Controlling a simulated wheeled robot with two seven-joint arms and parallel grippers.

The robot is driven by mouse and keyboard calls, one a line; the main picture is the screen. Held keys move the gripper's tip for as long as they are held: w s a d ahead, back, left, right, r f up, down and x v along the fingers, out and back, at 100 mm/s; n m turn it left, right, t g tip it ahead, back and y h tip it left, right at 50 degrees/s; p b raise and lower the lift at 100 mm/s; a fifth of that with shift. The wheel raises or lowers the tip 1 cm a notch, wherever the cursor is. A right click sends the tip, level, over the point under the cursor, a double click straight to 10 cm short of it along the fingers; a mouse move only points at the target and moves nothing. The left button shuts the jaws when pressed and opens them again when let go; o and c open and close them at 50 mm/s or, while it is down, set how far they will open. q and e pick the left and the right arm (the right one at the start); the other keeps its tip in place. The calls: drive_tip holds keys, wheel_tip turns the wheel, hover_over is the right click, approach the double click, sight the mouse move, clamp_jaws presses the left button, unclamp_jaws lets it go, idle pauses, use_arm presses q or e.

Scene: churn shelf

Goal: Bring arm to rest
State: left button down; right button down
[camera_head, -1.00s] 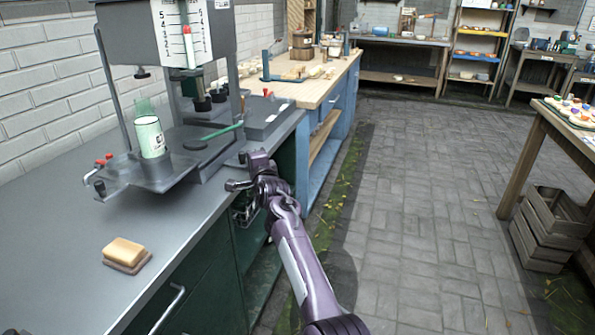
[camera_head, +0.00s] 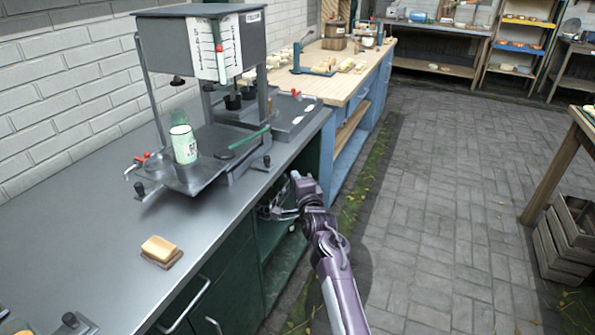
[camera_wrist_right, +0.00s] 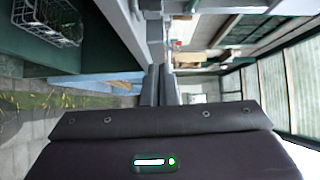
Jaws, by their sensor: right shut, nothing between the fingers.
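My right gripper (camera_head: 289,195) is in the head view, just off the front edge of the grey counter (camera_head: 95,245), beside the dark green cabinet below it. In the right wrist view its two fingers (camera_wrist_right: 159,85) lie close together with nothing between them. My purple right arm reaches up to it from the bottom of the head view. My left gripper is in neither view.
A grey machine (camera_head: 197,50) with a green-white cup (camera_head: 183,145) stands on the counter. A yellow block (camera_head: 160,248) lies nearer on the counter. A wire basket (camera_wrist_right: 48,20) shows in the wrist view. A wooden crate (camera_head: 565,240) stands on the right; the paved floor (camera_head: 440,200) between is clear.

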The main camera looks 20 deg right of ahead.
drive_tip(key=s+a+f+n+g+y, duration=0.1)
drive_tip(key=s+a+f+n+g, duration=0.4)
drive_tip(key=f, duration=0.7)
drive_tip(key=s+a+f+n+y, duration=0.1)
drive_tip(key=s+f+n, duration=0.1)
drive_tip(key=s+f, duration=0.8)
drive_tip(key=s+a+f+n+g+y, duration=0.1)
drive_tip(key=s+a+f+n+g, duration=0.25)
drive_tip(key=f, duration=0.95)
drive_tip(key=s+f+n+g, duration=0.25)
drive_tip(key=s+f, duration=0.45)
drive_tip(key=s, duration=0.4)
drive_tip(key=s+f+n+g, duration=0.2)
drive_tip(key=s+f+n, duration=0.2)
drive_tip(key=s+f, duration=0.55)
drive_tip(key=s+d+f+n+g, duration=0.1)
drive_tip(key=s+f+n+g, duration=0.1)
drive_tip(key=s, duration=0.9)
drive_tip(key=s+d+f+n+g, duration=0.1)
drive_tip(key=s+f+n, duration=0.1)
drive_tip(key=s, duration=1)
drive_tip(key=shift+n+g, duration=0.4)
drive_tip(key=shift+f, duration=0.1)
